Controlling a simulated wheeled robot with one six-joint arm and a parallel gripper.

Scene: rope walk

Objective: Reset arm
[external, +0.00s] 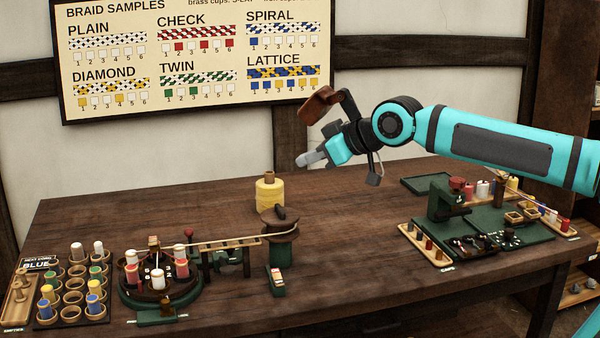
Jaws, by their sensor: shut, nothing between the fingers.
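My gripper (312,159) is at the end of my teal arm (500,145), which reaches in from the right. The gripper hangs in the air over the back middle of the table, with its grey fingers pointing left and slightly down. The fingers are together with nothing between them. The gripper is apart from everything on the table. The nearest thing below it is a yellow cord spool (270,194) standing upright.
A green reel post (279,238) stands before the spool. At left are a braiding stand (160,300) with bobbins and a rack of cups (72,312). At right are a green work board (490,222) and a small empty tray (427,184). The table's back left is clear.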

